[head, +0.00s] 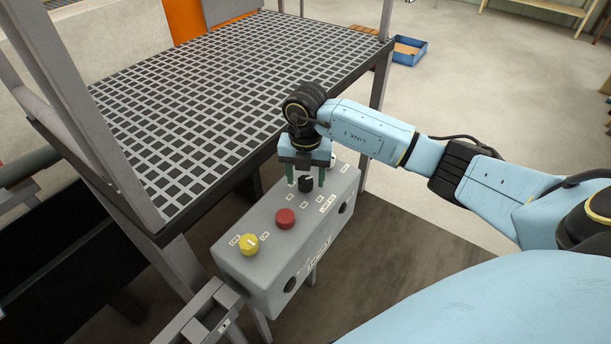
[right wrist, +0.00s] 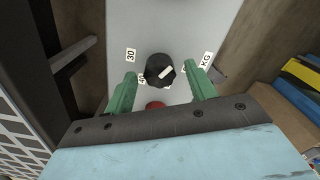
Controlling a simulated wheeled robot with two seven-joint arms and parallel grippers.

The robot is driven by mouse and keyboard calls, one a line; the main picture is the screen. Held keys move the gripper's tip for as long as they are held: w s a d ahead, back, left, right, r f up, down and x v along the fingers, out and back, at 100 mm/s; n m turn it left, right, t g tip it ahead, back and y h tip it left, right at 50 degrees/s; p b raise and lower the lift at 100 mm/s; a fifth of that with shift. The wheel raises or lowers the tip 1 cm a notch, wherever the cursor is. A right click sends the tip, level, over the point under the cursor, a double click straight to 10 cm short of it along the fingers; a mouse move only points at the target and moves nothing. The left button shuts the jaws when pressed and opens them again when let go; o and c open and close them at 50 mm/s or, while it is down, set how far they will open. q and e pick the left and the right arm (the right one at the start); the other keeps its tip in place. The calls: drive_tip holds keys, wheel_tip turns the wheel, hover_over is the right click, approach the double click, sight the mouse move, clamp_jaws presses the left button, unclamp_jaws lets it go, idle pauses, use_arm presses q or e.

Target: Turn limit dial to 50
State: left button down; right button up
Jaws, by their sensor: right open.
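The limit dial is a black knob (head: 306,183) with a white pointer mark, on top of a grey control box (head: 257,222). In the right wrist view the dial (right wrist: 160,70) has small labels around it, one reading 30 and one KG; others are partly hidden. My right gripper (head: 306,180) is open and points down, with one green finger on each side of the dial. In the right wrist view its fingers (right wrist: 163,85) stand apart from the knob, with gaps on both sides. My left gripper is not in view.
A red button (head: 285,218) and a yellow knob (head: 249,244) sit on the same box, nearer the front. A grated platform (head: 200,110) with metal posts stands close beside the box at left. A blue tray (head: 408,51) lies on the floor behind.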

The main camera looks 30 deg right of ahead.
drive_tip(key=shift+f, duration=0.1)
drive_tip(key=c, duration=1)
